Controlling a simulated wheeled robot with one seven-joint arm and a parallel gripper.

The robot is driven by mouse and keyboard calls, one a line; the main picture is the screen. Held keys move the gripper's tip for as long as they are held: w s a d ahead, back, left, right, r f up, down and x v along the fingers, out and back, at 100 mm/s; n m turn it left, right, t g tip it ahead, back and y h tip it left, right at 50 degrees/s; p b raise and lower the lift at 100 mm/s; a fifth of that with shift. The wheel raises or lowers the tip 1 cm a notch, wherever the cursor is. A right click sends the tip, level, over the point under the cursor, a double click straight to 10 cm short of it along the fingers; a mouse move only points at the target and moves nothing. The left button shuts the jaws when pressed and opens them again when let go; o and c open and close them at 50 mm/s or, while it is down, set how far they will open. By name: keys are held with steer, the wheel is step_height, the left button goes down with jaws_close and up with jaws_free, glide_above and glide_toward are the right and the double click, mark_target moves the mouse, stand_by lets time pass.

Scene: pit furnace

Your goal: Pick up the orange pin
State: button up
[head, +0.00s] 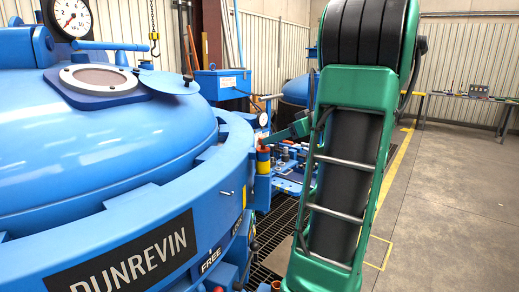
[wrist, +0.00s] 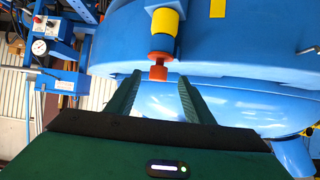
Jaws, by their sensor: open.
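The orange pin (wrist: 158,72) shows in the wrist view as a red-orange knobbed head, sticking out from a blue and yellow cylindrical post (wrist: 164,24) at the rim of the blue vessel. In the head view its orange head (head: 264,141) is small, at the top of the post, right of the vessel. My gripper (wrist: 159,78) is open, with a green finger on each side of the pin's head and gaps between; I cannot tell how deep the head lies between the tips. In the head view the green fingers (head: 279,137) reach left toward the pin, partly hidden by my arm.
The big blue vessel (head: 110,150) fills the left, with a dial gauge (head: 70,17) and a "DUNREVIN" plate (head: 125,255). A blue box (head: 222,83) and a small gauge (head: 263,119) stand behind the post. Open concrete floor (head: 450,190) lies to the right.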

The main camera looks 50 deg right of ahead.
mark_target(263, 152)
steer(key=shift+x, duration=3.3)
steer(key=shift+w+r, duration=0.1)
steer(key=shift+r, duration=0.1)
steer(key=shift+d, duration=0.1)
steer(key=shift+c, duration=0.3)
jaws_close()
